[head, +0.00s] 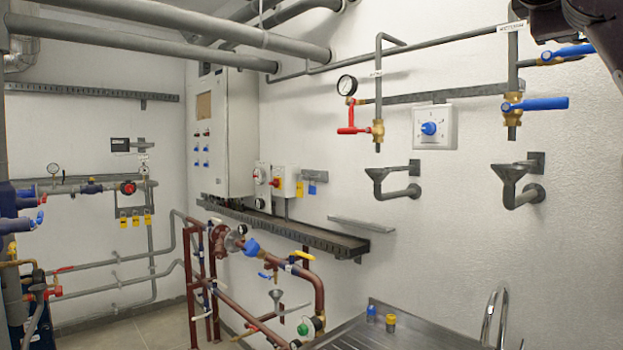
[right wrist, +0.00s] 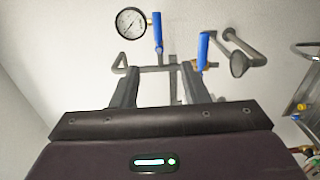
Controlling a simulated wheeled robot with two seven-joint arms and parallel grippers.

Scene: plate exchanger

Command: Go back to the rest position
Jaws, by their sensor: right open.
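My right gripper (right wrist: 162,75) shows in the right wrist view with its two dark fingers spread apart and nothing between them. Beyond the fingers are a pressure gauge (right wrist: 131,23), two blue handles (right wrist: 203,50) and grey pipework on the white wall. In the head view, dark parts of my right arm (head: 595,18) show at the top right corner, close to the upper blue-handled valve (head: 568,51); I cannot tell whether they touch. Another blue-handled valve (head: 537,103) sits below it. My left gripper is not in view.
A red-handled valve (head: 355,130) and a dial box (head: 435,127) are on the wall, above two drain funnels (head: 520,180). A metal sink (head: 365,335) with a curved tap (head: 492,310) stands below. Brown pipework (head: 310,280) stands left of it. Some floor (head: 120,335) is clear.

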